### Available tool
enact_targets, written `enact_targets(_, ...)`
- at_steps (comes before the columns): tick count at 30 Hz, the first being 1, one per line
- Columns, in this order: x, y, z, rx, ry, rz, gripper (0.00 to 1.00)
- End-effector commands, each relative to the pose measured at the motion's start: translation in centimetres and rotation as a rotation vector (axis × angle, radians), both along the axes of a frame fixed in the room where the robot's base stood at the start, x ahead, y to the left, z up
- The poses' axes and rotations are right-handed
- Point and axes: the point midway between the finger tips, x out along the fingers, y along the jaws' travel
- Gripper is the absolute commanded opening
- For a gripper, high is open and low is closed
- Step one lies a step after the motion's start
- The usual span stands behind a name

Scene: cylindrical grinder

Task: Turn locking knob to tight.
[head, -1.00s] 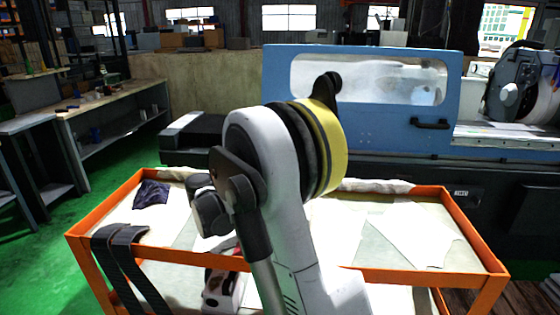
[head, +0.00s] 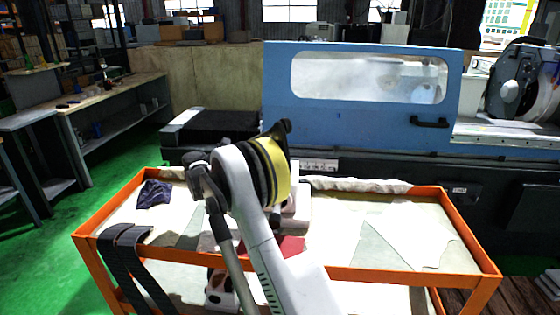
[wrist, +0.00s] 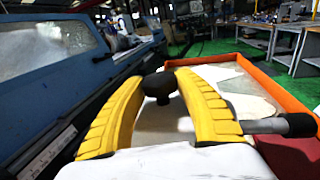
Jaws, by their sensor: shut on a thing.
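The locking knob appears to be the dark round knob (wrist: 159,86) in the middle of the wrist view. It stands on a narrower stem, and what lies below it is partly hidden. My gripper (wrist: 160,82) has a yellow ribbed finger on each side of the knob, and the fingertips close on its sides. The knob's turned position cannot be read.
An orange-rimmed cart (head: 400,277) with pale sheets on top stands in front of me. A blue machine door (head: 365,118) with a window and a black handle (head: 429,122) is behind it. A dark cloth (head: 153,193) and black straps (head: 125,255) lie at the cart's left.

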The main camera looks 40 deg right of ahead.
Motion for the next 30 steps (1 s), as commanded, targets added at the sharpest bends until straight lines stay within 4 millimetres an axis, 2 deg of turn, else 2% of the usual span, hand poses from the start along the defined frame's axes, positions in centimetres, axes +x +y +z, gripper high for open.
enact_targets(13,0.0,-0.2,0.1,-0.002,0.0,-0.01,0.08)
enact_targets(14,0.0,-0.2,0.1,-0.002,0.0,-0.009,0.44)
enact_targets(15,0.0,-0.2,0.1,-0.002,0.0,-0.009,0.56)
enact_targets(16,0.0,-0.2,0.1,-0.002,0.0,-0.009,0.61)
enact_targets(26,0.0,-0.1,0.3,-0.001,0.0,-0.009,0.61)
enact_targets(30,0.0,-0.1,2.0,-0.001,0.0,-0.009,0.61)
